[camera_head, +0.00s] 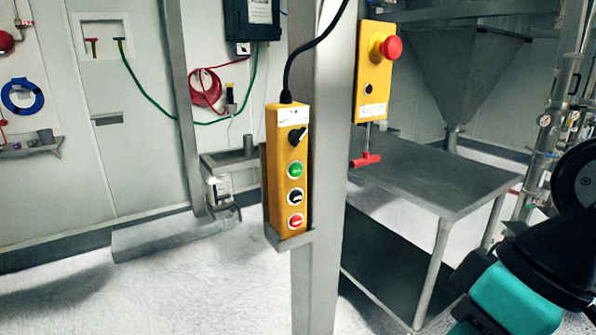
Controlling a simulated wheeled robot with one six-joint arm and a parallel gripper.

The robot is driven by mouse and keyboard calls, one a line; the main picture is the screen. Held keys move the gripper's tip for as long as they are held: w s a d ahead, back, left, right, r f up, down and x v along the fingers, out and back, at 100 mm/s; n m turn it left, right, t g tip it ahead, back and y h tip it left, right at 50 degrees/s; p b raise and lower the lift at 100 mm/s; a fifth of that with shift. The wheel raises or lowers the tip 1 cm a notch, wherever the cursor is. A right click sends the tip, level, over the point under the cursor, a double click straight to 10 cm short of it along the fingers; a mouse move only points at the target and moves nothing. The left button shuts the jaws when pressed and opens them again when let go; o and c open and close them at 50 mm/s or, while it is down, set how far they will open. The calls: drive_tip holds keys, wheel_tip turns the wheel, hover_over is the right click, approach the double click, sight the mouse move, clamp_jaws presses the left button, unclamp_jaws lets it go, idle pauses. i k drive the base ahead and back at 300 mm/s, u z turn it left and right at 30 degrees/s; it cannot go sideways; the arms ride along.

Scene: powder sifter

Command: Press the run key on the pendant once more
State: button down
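The yellow pendant (286,172) hangs upright in a grey holder (290,240) on the left side of a grey post. Its face has a black rotary switch (297,136) at the top, then a green key (295,170), a black key (295,197) and a red key (295,221). The key labels are too small to read, so I cannot tell by lettering which is the run key. A black cable leaves the pendant's top. My arm shows at the lower right, well apart from the pendant. My gripper is outside the view.
The grey post (325,280) stands in the middle. A yellow box with a red emergency button (391,48) is on its right side, with a red T-handle (365,160) below. A steel table (440,178) stands behind, under a hopper (465,75). The floor at left is mostly clear.

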sight(296, 169)
drive_tip(key=z, duration=3.45)
drive_tip(key=k, duration=1.95)
drive_tip(key=u, duration=1.15)
